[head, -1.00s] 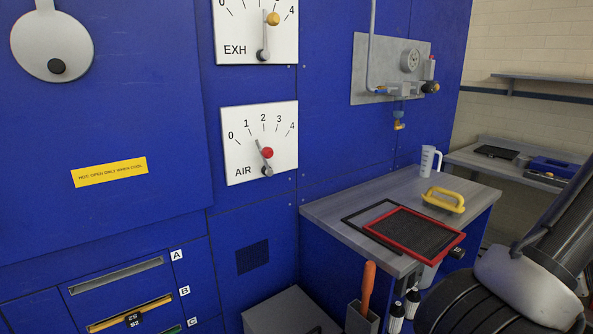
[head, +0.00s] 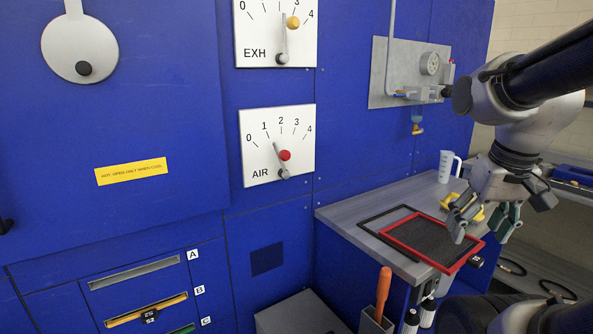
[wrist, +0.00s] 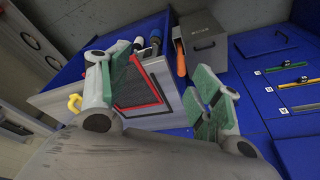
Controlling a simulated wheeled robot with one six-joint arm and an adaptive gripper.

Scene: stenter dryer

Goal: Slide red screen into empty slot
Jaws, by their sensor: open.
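The red screen (head: 437,243) is a red frame with dark mesh, lying flat on the grey bench and partly over a black-framed screen (head: 391,217). Its near right corner, with a dark tag (head: 476,262), reaches past the bench edge. My gripper (head: 485,222) is open and empty above the red screen's right part. In the wrist view the red screen (wrist: 136,85) shows between my open fingers, partly hidden by one. On the blue machine, slot A (head: 135,272) looks empty. Slot B holds a yellow-edged screen (head: 147,310) with a black tag. Slot C (head: 183,330) shows a green edge.
The bench (head: 345,215) also bears a white jug (head: 446,166) and a yellow-handled tool (head: 448,200), partly hidden by my gripper. An orange-handled tool (head: 383,290) stands in a holder by the bench front. A grey box (head: 300,315) sits low between bench and slots.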

